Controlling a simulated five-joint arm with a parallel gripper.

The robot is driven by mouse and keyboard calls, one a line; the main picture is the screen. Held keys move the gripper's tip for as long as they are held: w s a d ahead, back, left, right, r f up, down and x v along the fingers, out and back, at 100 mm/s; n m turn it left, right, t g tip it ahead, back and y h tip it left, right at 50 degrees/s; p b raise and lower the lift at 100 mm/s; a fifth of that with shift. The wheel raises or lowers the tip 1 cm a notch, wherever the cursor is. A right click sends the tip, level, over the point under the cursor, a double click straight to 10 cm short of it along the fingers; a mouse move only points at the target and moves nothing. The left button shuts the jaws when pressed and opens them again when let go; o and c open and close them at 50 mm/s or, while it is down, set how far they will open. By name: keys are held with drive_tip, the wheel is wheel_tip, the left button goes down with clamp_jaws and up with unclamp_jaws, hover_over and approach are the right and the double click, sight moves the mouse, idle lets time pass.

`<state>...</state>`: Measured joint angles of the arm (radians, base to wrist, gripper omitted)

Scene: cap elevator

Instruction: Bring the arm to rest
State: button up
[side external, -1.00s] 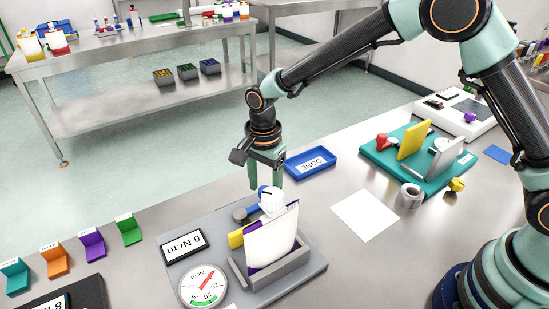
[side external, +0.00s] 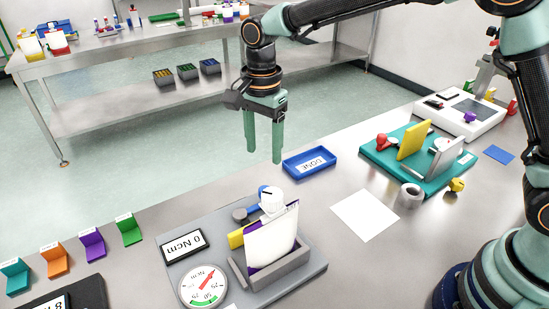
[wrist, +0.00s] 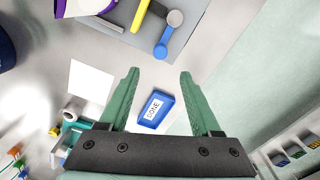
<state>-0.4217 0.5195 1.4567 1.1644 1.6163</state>
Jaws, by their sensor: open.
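My gripper (side external: 263,148) is open and empty, with its two green fingers pointing down above the far edge of the metal bench. In the wrist view my gripper (wrist: 158,75) has its fingers spread wide with nothing between the tips. It hangs clear of the grey fixture plate (side external: 195,245), which holds a white-and-purple pouch (side external: 270,243) in a grey holder and a white cap (side external: 271,200) at the top. The blue DONE tray (side external: 310,162) lies right of my fingers; it also shows in the wrist view (wrist: 157,110).
A dial gauge (side external: 203,287) and a "0 Ncm" display (side external: 182,245) are on the plate. Coloured label stands line the left edge. Open air surrounds my gripper.

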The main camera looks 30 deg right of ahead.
drive_tip(key=shift+r, duration=0.6)
drive_tip(key=s+d+r+n+t, duration=0.2)
drive_tip(key=s+d+r+n, duration=0.15)
drive_tip(key=d, duration=0.25)
drive_tip(key=s+d+r+n+t, duration=0.1)
drive_tip(key=s+d+r+n, duration=0.2)
drive_tip(key=d+r, duration=0.25)
drive_tip(key=s+d+f+n+t, duration=0.1)
drive_tip(key=s+d+n+t, duration=0.1)
drive_tip(key=s+d+n, duration=0.5)
drive_tip(key=shift+s+d+f+t, duration=0.35)
drive_tip(key=shift+s+d, duration=0.15)
drive_tip(key=shift+s, duration=0.2)
